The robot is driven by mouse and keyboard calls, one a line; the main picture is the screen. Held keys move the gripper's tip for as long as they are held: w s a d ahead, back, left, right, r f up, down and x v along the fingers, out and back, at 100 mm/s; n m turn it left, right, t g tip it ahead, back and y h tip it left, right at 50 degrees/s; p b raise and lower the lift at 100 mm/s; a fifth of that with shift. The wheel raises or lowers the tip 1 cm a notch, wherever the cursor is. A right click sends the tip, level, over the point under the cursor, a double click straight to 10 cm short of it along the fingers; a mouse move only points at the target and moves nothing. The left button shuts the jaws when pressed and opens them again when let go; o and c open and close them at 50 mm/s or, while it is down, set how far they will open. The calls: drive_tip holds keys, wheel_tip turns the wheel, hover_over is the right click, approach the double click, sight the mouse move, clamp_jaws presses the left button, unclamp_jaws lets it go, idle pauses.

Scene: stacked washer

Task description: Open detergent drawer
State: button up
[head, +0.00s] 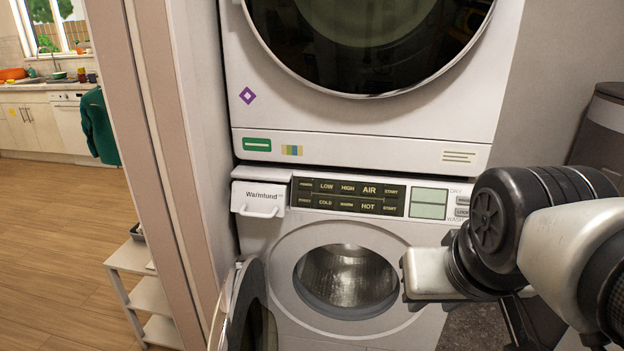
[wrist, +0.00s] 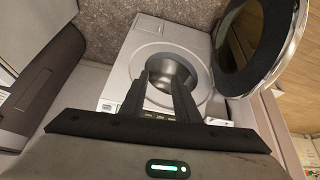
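The detergent drawer (head: 258,198) is the white front marked "Warmlund" at the left end of the lower machine's control panel in the head view. It has a white bar handle along its bottom. In the wrist view I cannot make the drawer out clearly. My gripper (wrist: 163,90) shows there with two dark fingers apart and nothing between them, in front of the lower machine. In the head view my arm is at the right, well apart from the drawer, and the fingertips cannot be made out.
The lower machine's round door (head: 243,312) stands open at the lower left, below the drawer; it also shows in the wrist view (wrist: 262,45). The metal drum (head: 346,280) is exposed. The upper machine (head: 360,125) sits above. A wall edge (head: 165,150) is close on the left.

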drive_tip(key=w+d+f+n+t+h, duration=0.1)
drive_tip(key=w+d+t, duration=0.15)
drive_tip(key=w, duration=1.95)
drive_tip(key=w+a+f+n+t+y+p, duration=0.1)
drive_tip(key=w+a+f+y, duration=0.1)
drive_tip(key=w+a+f, duration=0.25)
drive_tip(key=w+a+f+t+y+p, duration=0.1)
drive_tip(key=w+a+f+y, duration=0.2)
drive_tip(key=w, duration=0.3)
drive_tip(key=g+y, duration=0.2)
drive_tip(key=y, duration=1.3)
approach(255, 215)
drive_tip(key=shift+m, duration=0.4)
drive_tip(key=x, duration=1)
drive_tip(key=shift+w+a+f+b, duration=0.15)
drive_tip(key=shift+w+f+b, duration=0.05)
drive_tip(key=shift+b, duration=0.2)
